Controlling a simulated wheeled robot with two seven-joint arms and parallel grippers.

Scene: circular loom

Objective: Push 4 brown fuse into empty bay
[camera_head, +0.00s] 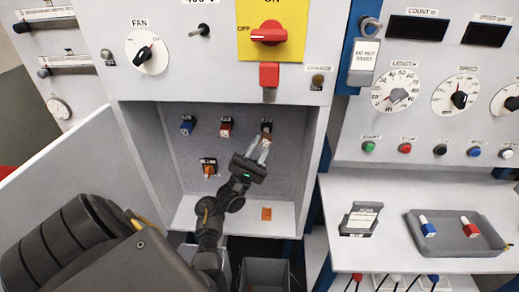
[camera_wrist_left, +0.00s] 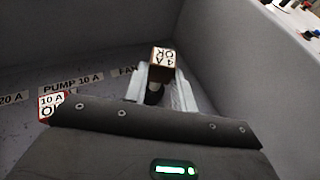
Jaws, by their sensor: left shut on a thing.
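The brown fuse (camera_head: 265,139) is at the upper right bay on the back panel of the cabinet recess. In the left wrist view its brown end (camera_wrist_left: 163,57) reads "4 A OK". My left gripper (camera_head: 260,154) is shut on this fuse, with a pale finger on each side. Whether the fuse is fully seated cannot be told, as the gripper hides its lower part. The bay label near it starts with "FAN" (camera_wrist_left: 126,71). My right gripper does not show clearly.
A blue fuse (camera_head: 187,125) and a red fuse (camera_head: 226,126) sit to the left; an orange piece (camera_head: 209,169) sits below. An orange tag (camera_head: 266,214) lies on the recess floor. A grey tray (camera_head: 455,243) holds a blue and a red fuse. The open door stands left.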

